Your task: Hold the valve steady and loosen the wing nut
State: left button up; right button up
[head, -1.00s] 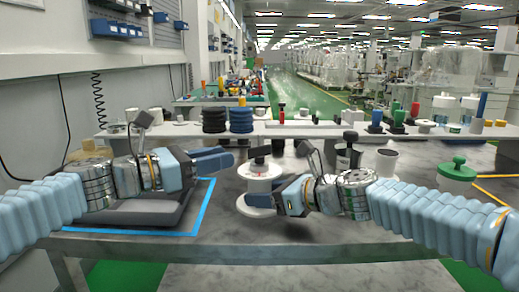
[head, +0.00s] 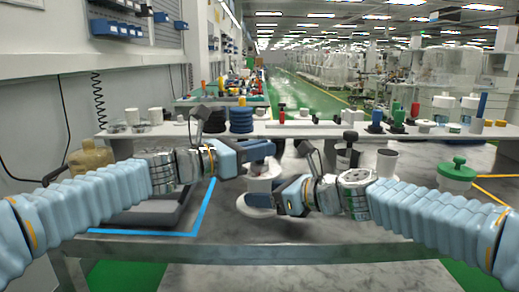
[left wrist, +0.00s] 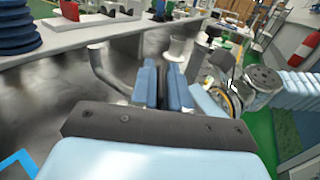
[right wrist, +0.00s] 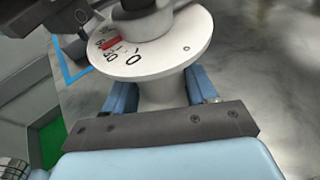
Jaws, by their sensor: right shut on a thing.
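The valve stands on the table as a white spool-like body (head: 262,186) with a round dial flange. In the right wrist view its dial (right wrist: 155,48) has dark numbers and a red mark, with a dark stem (right wrist: 145,8) at its centre. My right gripper (right wrist: 158,88) is shut on the white neck below the dial, one finger on each side. My left gripper (head: 264,150) is over the valve's top, its fingers a narrow gap apart in the left wrist view (left wrist: 161,85). The wing nut is hidden behind the left fingers in the head view; I cannot tell whether they touch it.
A dark tray (head: 150,214) lies inside blue tape at the left. A shelf (head: 300,130) with discs and parts runs along the back.

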pick_arm(q)
grip_shut()
jog(key=n+t+y, duration=0.2)
jog(key=t, duration=0.1)
jog(key=shift+r, duration=0.1)
jog(key=shift+n+t+y, duration=0.4)
jog(key=shift+n+y, duration=0.2)
jog(key=shift+o, duration=2)
grip_release()
jog(key=v, duration=1.2)
